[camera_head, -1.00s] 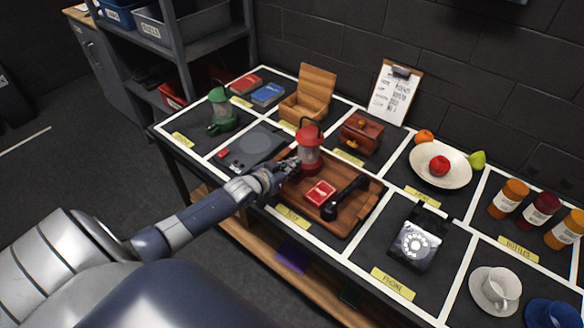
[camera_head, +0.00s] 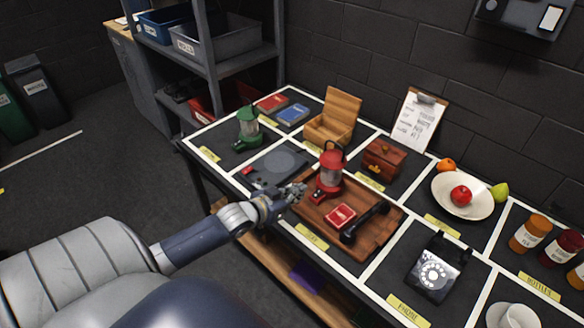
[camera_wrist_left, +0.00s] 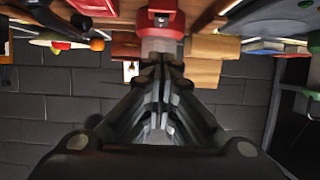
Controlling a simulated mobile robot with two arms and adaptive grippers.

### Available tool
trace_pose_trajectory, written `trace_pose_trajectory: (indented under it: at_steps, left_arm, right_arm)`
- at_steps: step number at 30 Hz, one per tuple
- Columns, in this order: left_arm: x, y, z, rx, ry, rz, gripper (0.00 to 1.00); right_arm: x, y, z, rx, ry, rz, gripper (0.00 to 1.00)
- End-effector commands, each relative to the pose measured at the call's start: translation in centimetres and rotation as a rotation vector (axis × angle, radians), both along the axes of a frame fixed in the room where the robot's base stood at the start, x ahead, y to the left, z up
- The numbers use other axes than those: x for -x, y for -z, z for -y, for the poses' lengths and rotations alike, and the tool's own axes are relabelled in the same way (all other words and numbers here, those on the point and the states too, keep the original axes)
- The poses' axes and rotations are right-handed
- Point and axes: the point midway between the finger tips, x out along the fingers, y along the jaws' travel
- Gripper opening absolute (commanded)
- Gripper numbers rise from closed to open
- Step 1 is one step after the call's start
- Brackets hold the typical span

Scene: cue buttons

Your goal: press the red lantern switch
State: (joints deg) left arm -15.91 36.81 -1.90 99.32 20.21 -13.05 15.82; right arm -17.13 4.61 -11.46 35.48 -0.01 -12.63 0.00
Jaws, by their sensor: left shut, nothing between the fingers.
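The red lantern (camera_head: 331,174) stands upright at the left end of a wooden tray (camera_head: 372,250), its red base showing. My left gripper (camera_head: 296,191) is shut and empty, just left of the lantern base in the head view. In the left wrist view, which looks upside down, the red lantern (camera_wrist_left: 160,20) is straight ahead of the shut fingertips (camera_wrist_left: 160,62). I cannot tell there whether they touch it. The switch itself is too small to make out clearly. My right gripper is not in view.
A green lantern (camera_head: 248,128) and a dark device with a round plate (camera_head: 278,166) stand to the left. A wooden chest (camera_head: 384,160) is behind. Floor left of the table is clear.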

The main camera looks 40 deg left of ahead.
Motion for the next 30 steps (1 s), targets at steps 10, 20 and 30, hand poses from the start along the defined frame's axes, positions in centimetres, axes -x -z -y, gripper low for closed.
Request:
trace_pose_trajectory:
  at_steps: [10,20,30]
  left_arm:
    - [2.0,-0.2,-0.1,0.0,0.0,-0.001,0.0]
    - [2.0,-0.2,-0.1,0.0,0.0,0.0,0.0]
    - [3.0,0.8,1.6,-0.003,0.008,-0.052,0.0]
  right_arm:
    - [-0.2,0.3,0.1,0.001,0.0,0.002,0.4]
    - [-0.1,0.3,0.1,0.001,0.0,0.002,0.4]
    - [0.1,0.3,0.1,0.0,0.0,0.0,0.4]
